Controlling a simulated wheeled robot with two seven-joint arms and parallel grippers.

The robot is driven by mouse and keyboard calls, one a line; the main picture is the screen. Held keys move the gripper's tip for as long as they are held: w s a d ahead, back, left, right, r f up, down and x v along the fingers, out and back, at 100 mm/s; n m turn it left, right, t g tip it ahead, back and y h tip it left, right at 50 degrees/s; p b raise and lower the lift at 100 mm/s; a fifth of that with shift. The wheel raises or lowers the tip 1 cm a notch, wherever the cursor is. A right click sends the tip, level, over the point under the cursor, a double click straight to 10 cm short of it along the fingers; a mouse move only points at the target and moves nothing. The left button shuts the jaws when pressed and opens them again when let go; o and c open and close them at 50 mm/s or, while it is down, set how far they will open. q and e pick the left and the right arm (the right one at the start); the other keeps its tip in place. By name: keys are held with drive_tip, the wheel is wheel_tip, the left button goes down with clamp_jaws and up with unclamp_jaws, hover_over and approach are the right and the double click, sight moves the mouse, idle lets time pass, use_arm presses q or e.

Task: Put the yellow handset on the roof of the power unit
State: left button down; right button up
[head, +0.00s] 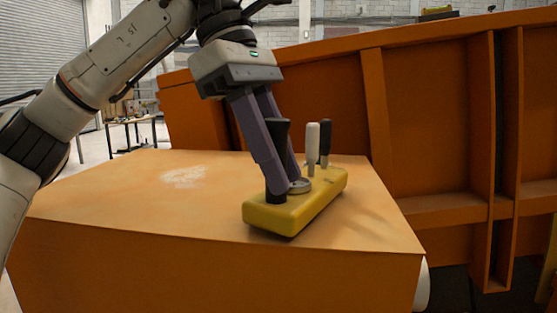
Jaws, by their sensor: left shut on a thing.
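The yellow handset (275,217) is a rounded yellow block with dark and white upright sticks and a round ring on its top. It is at the flat top of the orange power unit (120,203), near its right front edge. Whether its underside touches the roof all along is hard to tell. My left gripper (288,190) comes down from above with its purple fingers at the handset's near end. It is shut on the handset, around the dark stick there. The fingers hide part of that stick. My right gripper is not in view.
A tall orange ribbed wall (430,110) stands behind and to the right of the power unit. A pale dusty patch (185,176) marks the roof, whose left part is bare. A table (133,122) stands far back left, before a roller shutter (40,52).

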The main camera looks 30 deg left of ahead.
use_arm(q)
drive_tip(key=shift+f+b, duration=0.3)
drive_tip(key=shift+f, duration=0.1)
drive_tip(key=c, duration=1.4)
unclamp_jaws()
drive_tip(key=p+v, duration=0.1)
drive_tip(key=v, duration=0.9)
drive_tip(key=shift+r, duration=0.1)
